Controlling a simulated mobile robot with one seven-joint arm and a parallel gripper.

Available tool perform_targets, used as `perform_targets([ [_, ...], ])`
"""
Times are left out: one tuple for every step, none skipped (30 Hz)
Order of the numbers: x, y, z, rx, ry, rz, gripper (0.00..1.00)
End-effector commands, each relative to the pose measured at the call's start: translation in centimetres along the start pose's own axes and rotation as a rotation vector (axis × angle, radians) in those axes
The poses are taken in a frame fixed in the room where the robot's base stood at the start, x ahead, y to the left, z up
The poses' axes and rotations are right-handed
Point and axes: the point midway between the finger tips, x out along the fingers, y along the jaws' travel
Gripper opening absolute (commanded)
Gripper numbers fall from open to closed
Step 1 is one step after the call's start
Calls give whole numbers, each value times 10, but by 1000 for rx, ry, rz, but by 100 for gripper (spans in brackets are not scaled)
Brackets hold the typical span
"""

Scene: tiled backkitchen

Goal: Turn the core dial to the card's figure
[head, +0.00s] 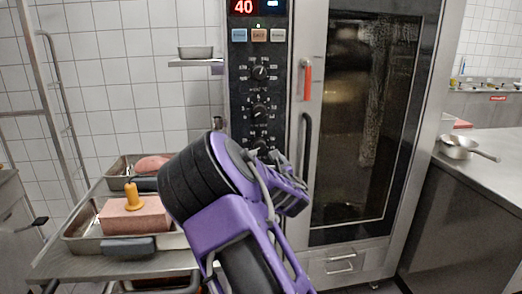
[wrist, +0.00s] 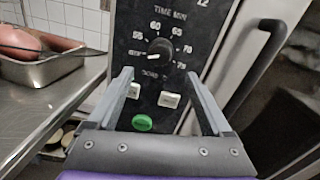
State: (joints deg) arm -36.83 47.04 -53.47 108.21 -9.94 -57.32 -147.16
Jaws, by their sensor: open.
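The core dial (wrist: 159,52) is a round black knob on the oven's black panel. In the wrist view figures from about 55 to 75 ring it, and its white mark points left, at a blurred label. The lettering below it is too blurred to read surely. My gripper (wrist: 160,82) is open and empty, its fingertips apart on the left and right just below the dial in the picture. I cannot tell their distance from the panel. In the head view my gripper (head: 285,172) is in front of the lower panel, partly covering the lowest dial. I make out no card.
Two more dials, the upper (head: 260,72) and middle (head: 260,111), sit above; a red display (head: 243,7) reads 40. A green button (wrist: 142,123) and two pale buttons lie below the core dial. The door handle (head: 305,145) is right. A steel table (head: 60,265) with trays is left.

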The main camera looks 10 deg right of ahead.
Motion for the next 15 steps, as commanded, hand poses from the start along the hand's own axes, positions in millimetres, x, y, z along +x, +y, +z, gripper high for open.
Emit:
perform_targets([
  [11, 0, 0, -1, -1, 0, 84],
  [16, -1, 0, -2, -1, 0, 84],
  [24, 0, -1, -2, 0, 0, 84],
  [30, 0, 0, -2, -2, 1, 84],
  [35, -1, 0, -2, -1, 0, 84],
  [43, 0, 0, -2, -1, 0, 84],
  [48, 0, 0, -1, -1, 1, 84],
  [53, -1, 0, -1, -1, 0, 84],
  [59, -1, 0, -1, -1, 0, 84],
  [64, 0, 0, -1, 0, 0, 84],
  [68, 0, 0, -1, 0, 0, 84],
  [73, -1, 0, 0, -1, 0, 84],
  [76, 0, 0, 0, -1, 0, 84],
  [79, 0, 0, -1, 0, 0, 84],
  [83, 0, 0, -1, 0, 0, 84],
])
